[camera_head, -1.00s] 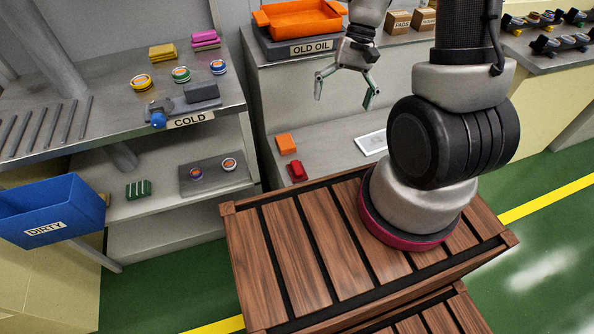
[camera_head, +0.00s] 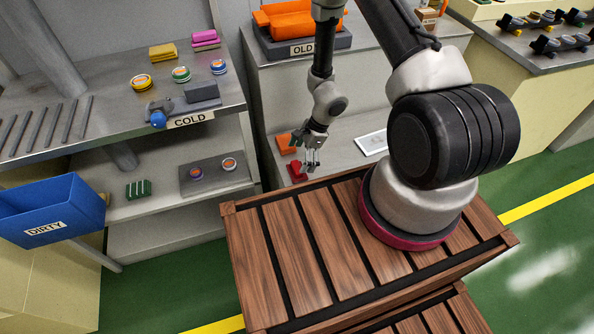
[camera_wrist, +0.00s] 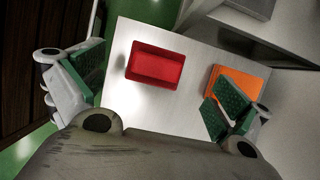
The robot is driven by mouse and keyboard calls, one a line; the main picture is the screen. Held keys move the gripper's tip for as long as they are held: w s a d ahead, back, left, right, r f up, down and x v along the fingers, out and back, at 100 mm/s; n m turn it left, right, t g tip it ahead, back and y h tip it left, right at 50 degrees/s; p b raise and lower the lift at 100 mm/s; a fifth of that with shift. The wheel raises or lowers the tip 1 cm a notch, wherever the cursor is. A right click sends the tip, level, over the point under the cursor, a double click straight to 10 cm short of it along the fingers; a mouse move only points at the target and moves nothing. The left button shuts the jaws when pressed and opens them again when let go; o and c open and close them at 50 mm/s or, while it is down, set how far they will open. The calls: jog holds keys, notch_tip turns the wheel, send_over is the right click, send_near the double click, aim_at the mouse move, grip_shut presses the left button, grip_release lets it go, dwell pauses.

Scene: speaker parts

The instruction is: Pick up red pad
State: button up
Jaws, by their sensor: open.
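The red pad (camera_head: 296,169) lies on the lower shelf under the OLD OIL counter, close to the wooden platform. In the wrist view the red pad (camera_wrist: 155,64) is a rectangular block with a raised rim, lying flat on the light shelf. My gripper (camera_head: 305,150) is above and just beside it, pointing down. In the wrist view my gripper (camera_wrist: 160,92) is open, its green-padded fingers wide apart on the left and right. The red pad shows between and beyond them, apart from both.
An orange block (camera_wrist: 240,84) lies beside the red pad, partly behind my right finger in the wrist view. A white framed card (camera_head: 372,142) lies further right on the shelf. The OLD OIL tray (camera_head: 305,20) stands on the counter above. The wooden platform (camera_head: 290,270) borders the shelf.

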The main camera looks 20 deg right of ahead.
aim_at(297, 166)
jog(key=x, duration=0.5)
jog(key=shift+s+d+f, duration=0.1)
jog(key=shift+d+f, duration=0.15)
jog(key=shift+f, duration=0.05)
jog(key=c, duration=1.2)
jog(key=shift+o, duration=0.2)
notch_tip(297, 166, up, 10)
